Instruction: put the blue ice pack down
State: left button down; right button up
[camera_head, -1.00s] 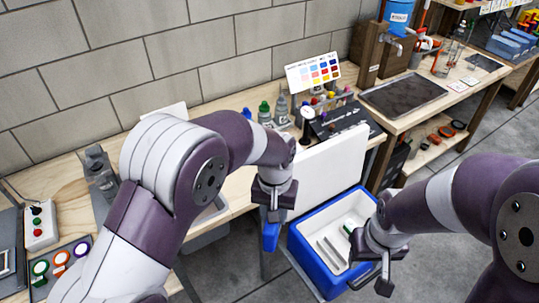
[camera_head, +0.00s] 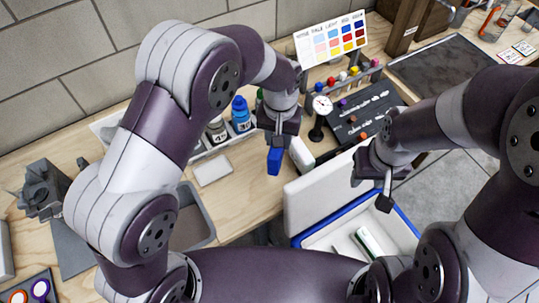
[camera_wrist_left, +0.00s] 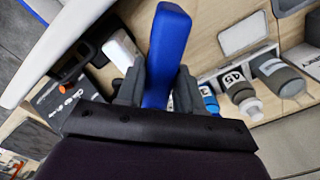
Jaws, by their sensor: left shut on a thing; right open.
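The blue ice pack (camera_head: 274,161) hangs below my left gripper (camera_head: 277,140), over the wooden bench. In the left wrist view the ice pack (camera_wrist_left: 168,52) stands out between the two fingers of my left gripper (camera_wrist_left: 158,82), which is shut on it. I cannot tell how high the pack is above the bench top. My right gripper (camera_head: 378,190) is open and empty, above the open cooler (camera_head: 408,226) with its blue rim and white inside. The cooler's white lid (camera_head: 330,190) stands up against the bench side.
Bottles (camera_head: 240,113) stand in a tray behind my left gripper. A white block (camera_head: 301,153), a dial gauge (camera_head: 321,105) and a dark panel (camera_head: 368,112) are close to its right. A white pad (camera_head: 212,169) lies left. The bench top (camera_head: 235,195) near its front edge is bare.

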pick_arm(q)
jog(key=shift+s+a+f, duration=0.15)
jog(key=shift+s+f, duration=0.05)
jog(key=shift+f, duration=0.4)
jog(key=s+a+f+p, duration=0.1)
jog(key=a+f, duration=0.2)
jog(key=s+a+f+p, duration=0.1)
jog(key=a+f, duration=0.3)
jog(key=s+a+f+p, duration=0.1)
jog(key=a+f, duration=0.2)
jog(key=shift+s+a+f, duration=0.25)
jog(key=shift+a, duration=0.05)
jog(key=shift+f, duration=0.25)
jog(key=c, duration=0.7)
grip_release()
jog(key=shift+f, duration=0.1)
